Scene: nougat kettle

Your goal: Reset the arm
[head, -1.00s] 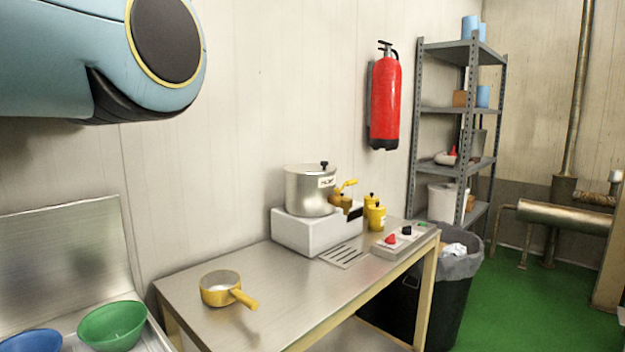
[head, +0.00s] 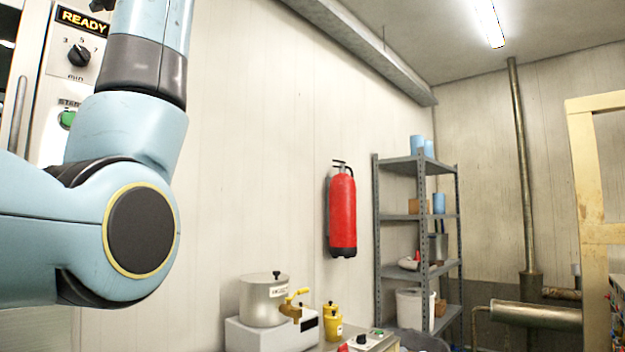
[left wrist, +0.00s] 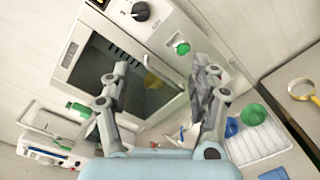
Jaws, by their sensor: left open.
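My left arm (head: 130,190) is raised at the left of the head view, and its gripper is outside that picture. In the left wrist view the left gripper (left wrist: 158,88) is open, with its two grey fingers wide apart and nothing held between them. Beyond the fingers is an oven-like appliance (left wrist: 118,62) with a dark window, a black knob and a green button. My right gripper is in neither view.
A fire extinguisher (head: 342,215) hangs on the wall near a grey shelf (head: 415,162).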

